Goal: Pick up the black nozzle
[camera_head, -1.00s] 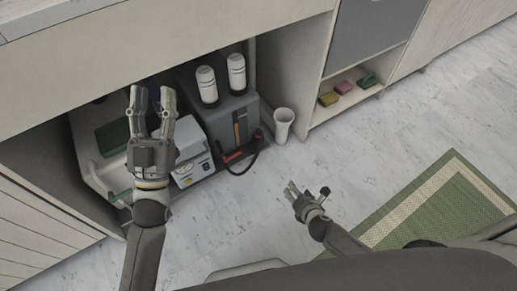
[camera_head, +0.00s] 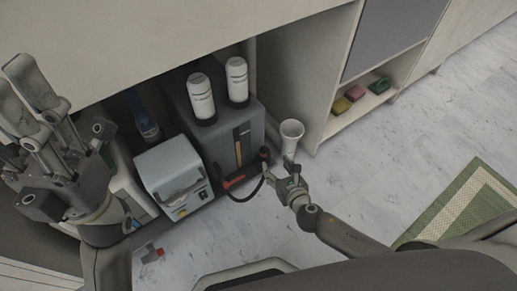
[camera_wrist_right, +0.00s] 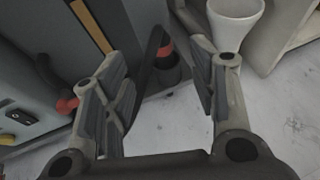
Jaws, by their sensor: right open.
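A black nozzle with a red band (camera_wrist_right: 166,76) stands upright between and beyond the fingers in the right wrist view. In the head view its dark and red end (camera_head: 264,155) shows beside the grey machine. My right gripper (camera_head: 283,174) is open and empty, close in front of the nozzle; its spread fingers (camera_wrist_right: 160,70) lie on either side of it in the wrist view. I see no contact. My left gripper (camera_head: 55,115) is large at the left, near the camera; I cannot tell how far its fingers are apart.
The grey machine (camera_head: 221,132) carries two white bottles. A red handle (camera_head: 236,180) with a black hose is on its front. A white cup (camera_head: 291,131) stands close behind my right gripper. A white device (camera_head: 170,177) is left.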

